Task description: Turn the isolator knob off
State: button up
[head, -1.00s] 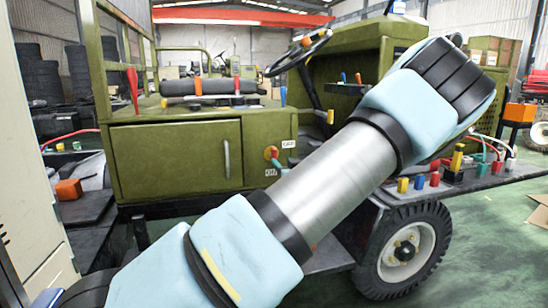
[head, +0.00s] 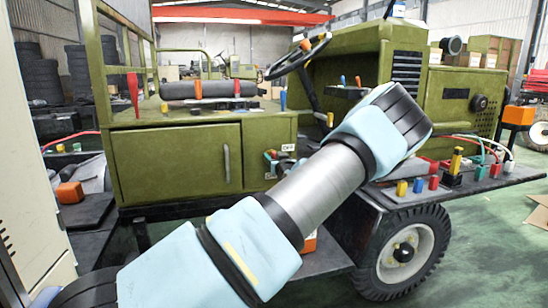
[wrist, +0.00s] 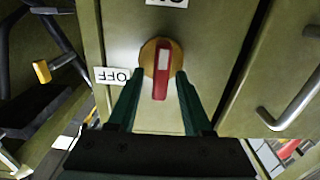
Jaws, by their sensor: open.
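The isolator knob (wrist: 161,75) is a red handle with a white mark, on a round yellow-orange base on the olive panel. In the wrist view its handle stands upright, the white-marked end toward the ON label (wrist: 167,2) at the top edge. The upside-down OFF label (wrist: 118,76) is to the left. My gripper (wrist: 161,78) is open, its dark green fingers on either side of the handle. Gaps show between fingers and handle; I cannot tell whether the tips touch the panel. In the head view my gripper (head: 273,158) is small and largely covers the knob.
A cabinet door handle (wrist: 290,105) is right of the knob in the wrist view. In the head view, the olive vehicle (head: 175,160) has a steering wheel (head: 298,55) above the panel and a side shelf (head: 440,188) with coloured parts at right. My arm crosses the front.

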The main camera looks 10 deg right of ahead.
grip_shut()
dwell(0.3)
